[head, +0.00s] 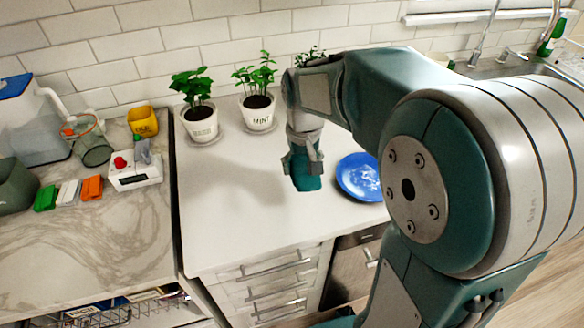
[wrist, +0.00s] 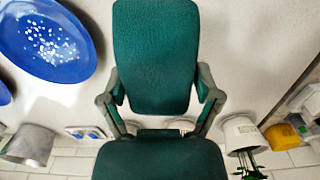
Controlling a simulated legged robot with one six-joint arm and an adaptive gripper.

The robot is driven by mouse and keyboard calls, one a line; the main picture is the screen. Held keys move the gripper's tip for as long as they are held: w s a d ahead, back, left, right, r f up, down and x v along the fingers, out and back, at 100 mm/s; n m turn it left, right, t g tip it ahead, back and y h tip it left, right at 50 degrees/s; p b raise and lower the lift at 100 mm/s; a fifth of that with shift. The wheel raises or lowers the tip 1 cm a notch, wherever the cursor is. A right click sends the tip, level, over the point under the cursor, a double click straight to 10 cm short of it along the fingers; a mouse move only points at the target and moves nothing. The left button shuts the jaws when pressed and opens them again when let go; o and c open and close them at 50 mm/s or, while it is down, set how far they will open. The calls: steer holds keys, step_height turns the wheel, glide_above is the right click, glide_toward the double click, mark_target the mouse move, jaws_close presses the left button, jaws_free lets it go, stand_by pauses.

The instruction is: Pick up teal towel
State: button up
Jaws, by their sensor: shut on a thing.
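The teal towel (head: 308,183) hangs at my gripper (head: 303,160) over the white counter, left of a blue plate. Whether its lower edge touches the counter is unclear. In the wrist view the teal towel (wrist: 155,55) fills the middle as a wide folded panel. The grey fingers of my gripper (wrist: 157,92) press on it from the left and right. A second teal surface at the bottom of that view may be part of the towel or of my gripper; I cannot tell. My arm hides part of the counter in the head view.
The blue plate (head: 360,177) lies close to the right of the towel. Two potted plants (head: 201,122) (head: 259,110) stand along the tiled wall. A marble counter (head: 115,230) with a yellow mug (head: 142,122) and small items is at left. The white counter's front left is clear.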

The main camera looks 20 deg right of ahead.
steer(key=s+d+r, duration=0.2)
steer(key=s+r, duration=0.1)
steer(key=s, duration=0.5)
steer(key=shift+d+r, duration=0.3)
steer(key=shift+d, duration=0.1)
steer(key=o, duration=0.3)
steer(key=c, duration=0.4)
steer(key=shift+w, duration=0.1)
